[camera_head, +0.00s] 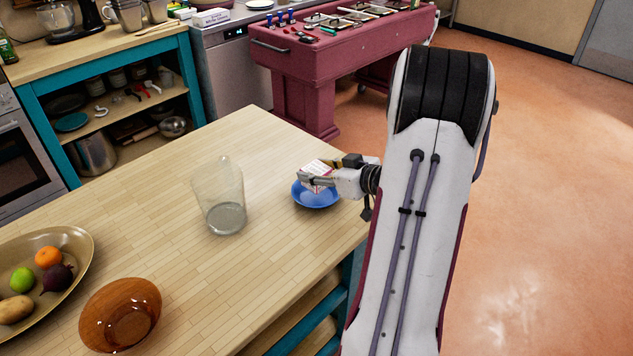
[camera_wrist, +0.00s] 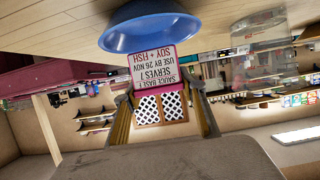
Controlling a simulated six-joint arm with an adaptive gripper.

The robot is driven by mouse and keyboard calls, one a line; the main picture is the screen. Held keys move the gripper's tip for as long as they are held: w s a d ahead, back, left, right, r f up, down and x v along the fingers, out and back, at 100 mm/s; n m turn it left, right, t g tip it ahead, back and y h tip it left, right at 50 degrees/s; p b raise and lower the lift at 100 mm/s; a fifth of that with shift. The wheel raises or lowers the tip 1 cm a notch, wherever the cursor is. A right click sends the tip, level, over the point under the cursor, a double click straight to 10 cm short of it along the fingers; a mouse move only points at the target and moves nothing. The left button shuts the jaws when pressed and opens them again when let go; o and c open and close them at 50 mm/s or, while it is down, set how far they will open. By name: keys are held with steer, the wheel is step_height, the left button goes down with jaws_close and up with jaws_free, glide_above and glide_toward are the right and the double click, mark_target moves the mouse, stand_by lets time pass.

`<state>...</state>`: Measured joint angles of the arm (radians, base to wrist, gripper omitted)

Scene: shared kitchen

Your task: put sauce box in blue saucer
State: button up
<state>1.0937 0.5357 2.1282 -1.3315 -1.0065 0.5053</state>
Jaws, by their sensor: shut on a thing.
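The sauce box (camera_head: 318,168) is a small white and pink carton. Its printed label faces the camera in the wrist view (camera_wrist: 155,65), upside down, above a dark lattice pattern. My gripper (camera_head: 310,179) is shut on it, with one finger on each side of the box in the wrist view (camera_wrist: 163,100). The blue saucer (camera_head: 316,202) rests on the wooden table near its right edge. The box appears above the saucer and overlaps its rim in the wrist view (camera_wrist: 150,38). I cannot tell whether they touch.
A clear glass jug (camera_head: 220,195) stands left of the saucer. An amber bowl (camera_head: 121,312) and an oval tray (camera_head: 80,240) with fruit and vegetables are at the front left of the table (camera_head: 170,250). The table is bare between the jug and the far edge.

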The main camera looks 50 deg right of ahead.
steer(key=shift+f, duration=1.85)
steer(key=shift+f, duration=0.15)
steer(key=o, duration=1.2)
steer(key=shift+s+r, duration=0.35)
steer(key=shift+s, duration=0.1)
steer(key=v, duration=1.1)
